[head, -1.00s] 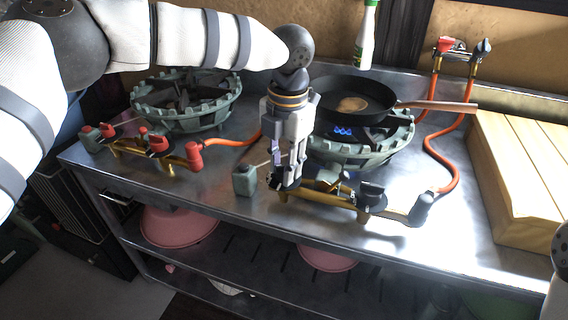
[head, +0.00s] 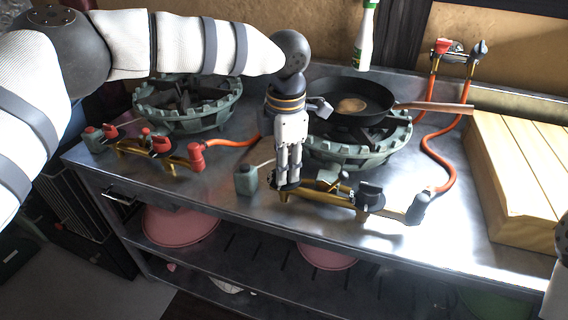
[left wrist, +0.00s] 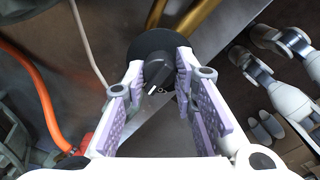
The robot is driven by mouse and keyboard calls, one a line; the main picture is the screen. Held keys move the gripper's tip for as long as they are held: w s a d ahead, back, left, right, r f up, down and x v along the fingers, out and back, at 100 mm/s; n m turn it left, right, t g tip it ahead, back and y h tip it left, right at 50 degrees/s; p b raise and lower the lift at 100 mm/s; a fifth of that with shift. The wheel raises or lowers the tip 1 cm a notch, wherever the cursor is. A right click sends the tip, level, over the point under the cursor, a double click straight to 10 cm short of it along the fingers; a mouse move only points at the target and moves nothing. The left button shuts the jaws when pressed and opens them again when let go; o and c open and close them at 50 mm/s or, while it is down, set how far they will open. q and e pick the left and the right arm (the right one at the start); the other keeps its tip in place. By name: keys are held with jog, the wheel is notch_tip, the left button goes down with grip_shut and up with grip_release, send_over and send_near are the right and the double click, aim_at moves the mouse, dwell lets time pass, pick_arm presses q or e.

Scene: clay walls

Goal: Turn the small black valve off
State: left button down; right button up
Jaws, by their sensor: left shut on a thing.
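The small black valve knob shows in the left wrist view (left wrist: 158,74), on a round black plate at the end of a brass pipe. My left gripper (head: 288,182) points down at the left end of the front brass manifold (head: 325,198). In the left wrist view its purple-padded fingers (left wrist: 158,88) are shut on the knob, one on each side. In the head view the fingers hide most of this knob.
A black pan (head: 350,102) sits on the right burner (head: 365,148). A second burner (head: 188,103) stands at the left with a red-knobbed manifold (head: 150,150). Orange hoses (head: 432,145) run behind. A wooden slatted box (head: 515,180) fills the right side.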

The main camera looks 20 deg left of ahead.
pick_arm(q)
jog(key=shift+m, duration=0.5)
jog(key=shift+f, duration=0.1)
jog(key=c, duration=1.3)
grip_release()
notch_tip(320, 180, up, 12)
jog(key=shift+s+d, duration=0.15)
jog(key=shift+s, duration=0.15)
